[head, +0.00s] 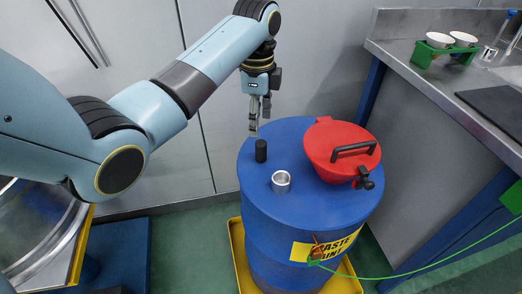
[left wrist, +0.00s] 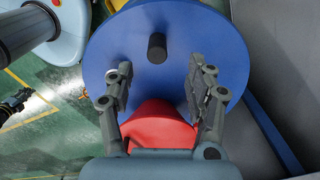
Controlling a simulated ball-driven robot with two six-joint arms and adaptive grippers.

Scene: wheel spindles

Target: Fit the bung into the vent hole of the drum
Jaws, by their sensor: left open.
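The blue drum (head: 314,214) stands upright, its round top facing up. The bung, a short black cylinder (head: 261,150), stands upright on the drum top near its back left edge. It also shows in the left wrist view (left wrist: 157,48). A silver metal collar (head: 281,181), which looks like the vent hole, rises from the top in front of the bung. In the left wrist view it is partly hidden behind a finger. My left gripper (head: 260,125) is open and empty, pointing down above and behind the bung, apart from it.
A red lid (head: 325,141) with a black handle covers the back right of the drum top. A yellow tray (head: 237,250) lies under the drum. A metal counter (head: 405,57) with white cups in a green rack stands to the right.

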